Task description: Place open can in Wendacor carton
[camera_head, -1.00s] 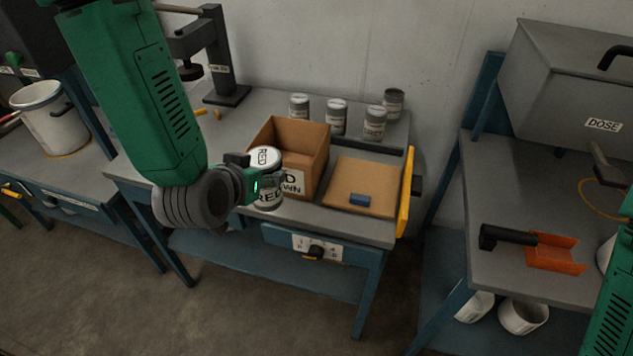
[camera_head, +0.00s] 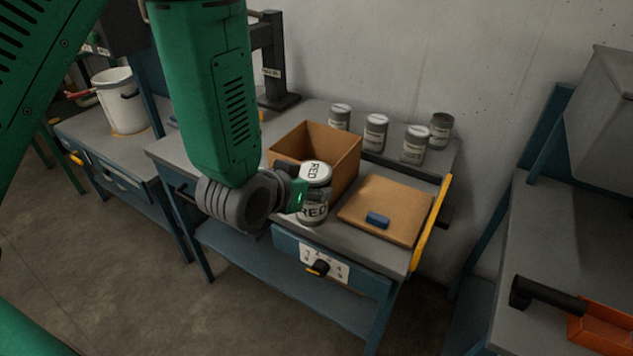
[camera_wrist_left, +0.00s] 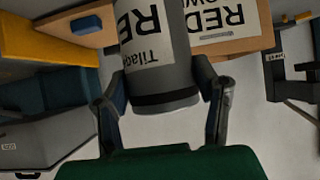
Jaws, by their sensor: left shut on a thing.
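My left gripper (camera_head: 302,190) is shut on a can (camera_head: 314,212) with a white lid marked RED. The can is upright in front of the open brown carton (camera_head: 345,157), outside it, and hides part of its front. I cannot tell whether the can touches the bench. In the left wrist view, the can (camera_wrist_left: 155,50) sits between both fingers (camera_wrist_left: 165,110), with "Tilago" on its label. The carton's label (camera_wrist_left: 215,18) there shows RED; I cannot read Wendacor. At the back, a can (camera_head: 441,128) has a dark, apparently open top. My right gripper is out of view.
Three lidded cans (camera_head: 375,133) stand behind the carton. A flat brown board (camera_head: 385,205) with a blue block (camera_head: 377,220) lies to its right, beside a yellow handle (camera_head: 431,225). A dark press stand (camera_head: 277,70) rises behind my arm. A wall closes the back.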

